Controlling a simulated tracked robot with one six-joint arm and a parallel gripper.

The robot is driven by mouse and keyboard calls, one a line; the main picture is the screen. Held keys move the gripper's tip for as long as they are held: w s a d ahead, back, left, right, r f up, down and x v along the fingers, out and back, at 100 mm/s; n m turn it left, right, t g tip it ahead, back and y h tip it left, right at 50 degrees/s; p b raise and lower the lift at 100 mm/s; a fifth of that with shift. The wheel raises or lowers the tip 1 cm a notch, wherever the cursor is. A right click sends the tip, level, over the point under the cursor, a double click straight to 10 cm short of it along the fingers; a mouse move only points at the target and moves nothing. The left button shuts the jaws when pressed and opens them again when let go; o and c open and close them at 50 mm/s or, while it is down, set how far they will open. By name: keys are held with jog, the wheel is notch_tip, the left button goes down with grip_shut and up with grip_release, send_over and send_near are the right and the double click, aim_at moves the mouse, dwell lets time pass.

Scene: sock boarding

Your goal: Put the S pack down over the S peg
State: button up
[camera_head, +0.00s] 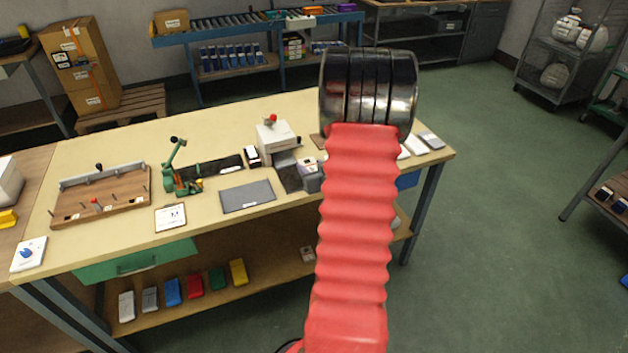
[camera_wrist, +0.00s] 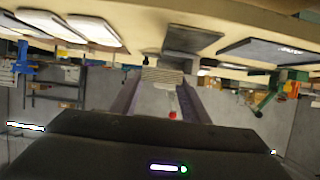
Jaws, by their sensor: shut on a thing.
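In the head view my red arm sleeve and dark metal joint hide the gripper and the block. A wooden board with several upright pegs (camera_head: 100,199) lies at the left of the table. I cannot tell an S peg among them.
The table (camera_head: 235,120) also holds a green lever device (camera_head: 178,172), a card marked M (camera_head: 170,217), a dark mat (camera_head: 247,196) and a white machine with a red knob (camera_head: 277,137). Pale flat packs (camera_head: 416,145) lie at the right end. The front left tabletop has bare space.

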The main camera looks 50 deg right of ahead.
jog(key=shift+f, duration=0.85)
jog(key=shift+f, duration=2.1)
jog(key=o, duration=1)
jog(key=shift+f, duration=0.1)
jog(key=shift+o, duration=0.2)
jog(key=v, duration=1.2)
jog(key=shift+s, duration=0.1)
